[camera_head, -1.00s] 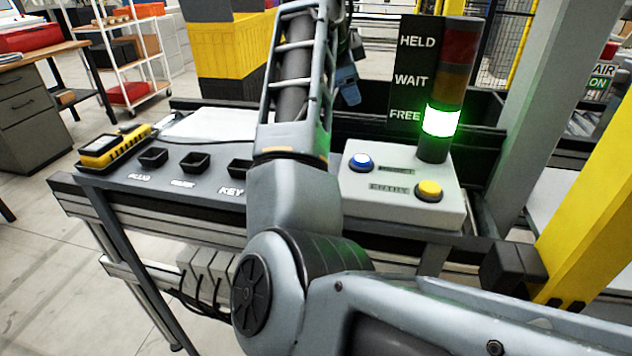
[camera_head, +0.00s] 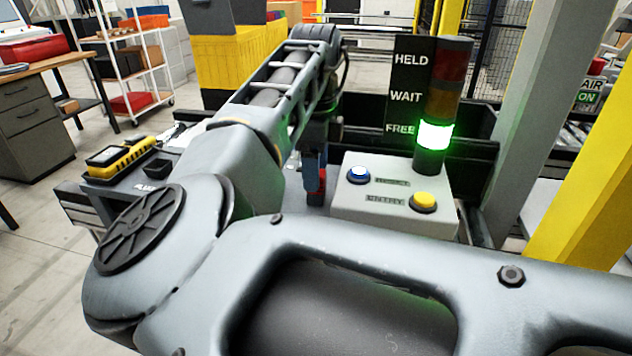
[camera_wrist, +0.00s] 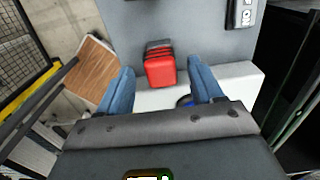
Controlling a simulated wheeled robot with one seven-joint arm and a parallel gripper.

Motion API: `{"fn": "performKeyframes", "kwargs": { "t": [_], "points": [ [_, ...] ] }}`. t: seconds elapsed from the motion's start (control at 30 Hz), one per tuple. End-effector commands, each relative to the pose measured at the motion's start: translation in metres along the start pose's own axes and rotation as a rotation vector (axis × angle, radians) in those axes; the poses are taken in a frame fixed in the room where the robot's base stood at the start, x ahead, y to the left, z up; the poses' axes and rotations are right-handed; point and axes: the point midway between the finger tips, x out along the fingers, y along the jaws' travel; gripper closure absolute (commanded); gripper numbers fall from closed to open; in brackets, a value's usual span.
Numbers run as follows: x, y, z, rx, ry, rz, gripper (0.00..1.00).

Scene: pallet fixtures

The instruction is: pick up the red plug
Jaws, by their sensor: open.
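The red plug (camera_wrist: 160,68) shows in the wrist view as a ribbed red block with a dark part at its far end, against a grey surface. My gripper (camera_wrist: 162,76) is open, with one blue finger to each side of the plug in the picture and gaps between. I cannot tell whether the fingertips reach down to its depth. In the head view the red plug (camera_head: 317,187) is just below my gripper's blue fingers (camera_head: 314,166), left of the button box, and partly hidden by them and my arm.
The pale button box (camera_head: 395,205) carries a blue button (camera_head: 358,175) and a yellow button (camera_head: 424,202). A signal tower (camera_head: 434,135) glows green beside "FREE". A yellow handheld device (camera_head: 120,157) lies at the bench's left end. My arm hides much of the bench.

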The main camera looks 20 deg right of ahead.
Motion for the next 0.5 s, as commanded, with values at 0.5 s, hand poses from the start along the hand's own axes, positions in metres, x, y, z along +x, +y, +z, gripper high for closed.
{"fn": "performKeyframes", "kwargs": {
  "t": [0.5],
  "points": [
    [0.015,-0.001,-0.001,0.000,0.001,-0.001,0.46]
  ]
}}
